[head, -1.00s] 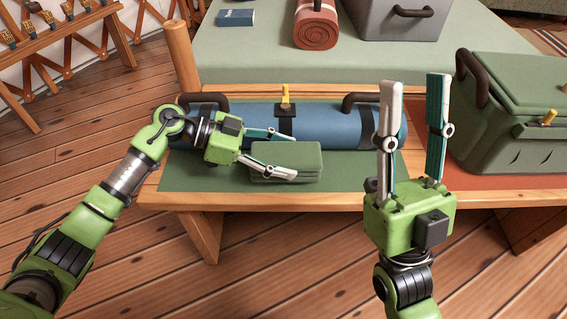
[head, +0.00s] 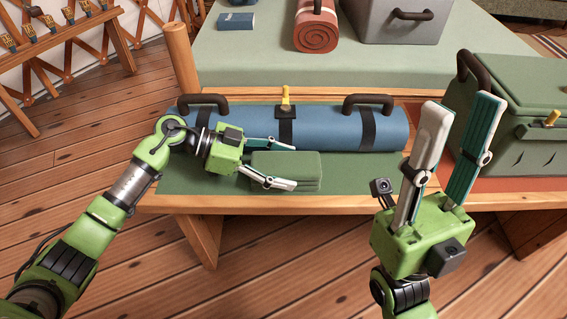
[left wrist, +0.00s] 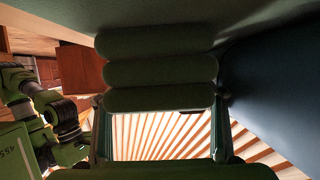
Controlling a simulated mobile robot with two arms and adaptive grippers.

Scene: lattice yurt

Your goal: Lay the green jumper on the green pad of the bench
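The folded green jumper (head: 287,168), stacked in layers, is at the front of the bench's green pad (head: 190,175). It appears to rest on the pad, though its underside is hidden in the head view. My left gripper (head: 294,167) has one finger along its far side and one along its near side, and looks shut on it. In the left wrist view the jumper (left wrist: 160,72) fills the space between the fingers (left wrist: 162,130), against the pad's dark surface. My right gripper (head: 462,108) is open and empty, above the bench's front edge to the right.
A strapped blue roll (head: 335,128) with dark handles lies close behind the jumper. A green lidded box (head: 515,140) stands on the red pad (head: 488,180) at the right. A pale platform (head: 250,65) behind the bench bears a rolled red mat (head: 316,35) and a grey box (head: 405,25).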

